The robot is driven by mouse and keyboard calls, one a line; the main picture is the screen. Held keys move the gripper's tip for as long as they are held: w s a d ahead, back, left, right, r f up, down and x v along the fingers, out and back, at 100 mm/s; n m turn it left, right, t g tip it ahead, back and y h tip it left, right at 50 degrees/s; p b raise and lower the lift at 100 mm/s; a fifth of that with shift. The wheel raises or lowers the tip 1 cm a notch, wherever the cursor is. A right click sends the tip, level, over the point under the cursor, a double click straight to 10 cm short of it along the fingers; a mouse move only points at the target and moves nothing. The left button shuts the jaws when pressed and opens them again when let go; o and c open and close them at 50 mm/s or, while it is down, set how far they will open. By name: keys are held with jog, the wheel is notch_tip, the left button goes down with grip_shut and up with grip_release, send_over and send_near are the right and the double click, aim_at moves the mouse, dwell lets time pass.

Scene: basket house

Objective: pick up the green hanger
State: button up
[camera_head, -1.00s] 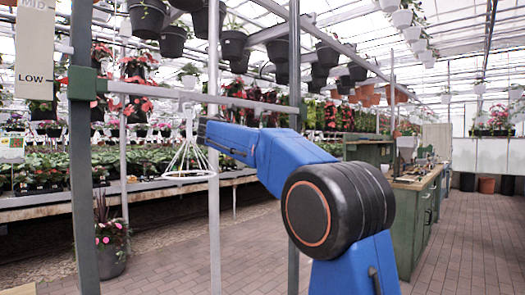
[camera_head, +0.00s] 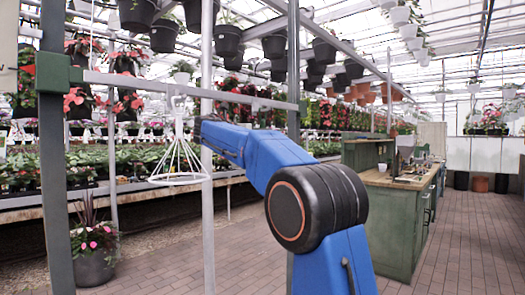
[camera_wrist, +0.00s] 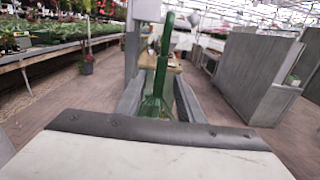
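The green hanger (camera_wrist: 160,84) shows in the wrist view as an upright green stem with a curved hook at its top and a wider lower part. My gripper (camera_wrist: 161,82) has its two dark grey fingers on either side of it. The fingers stand apart, with narrow gaps beside the stem, so the gripper looks open around the hanger. Whether they touch its lower part is unclear.
A white wire hanger (camera_head: 180,165) hangs from the metal rail (camera_head: 135,82) near my arm's end. Metal posts (camera_head: 57,190) stand close by. A green cabinet (camera_head: 395,225) is at the right, a flower pot (camera_head: 93,267) at the left. The brick floor (camera_head: 460,250) is clear.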

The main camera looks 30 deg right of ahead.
jog(key=shift+x, duration=2.6)
grip_shut()
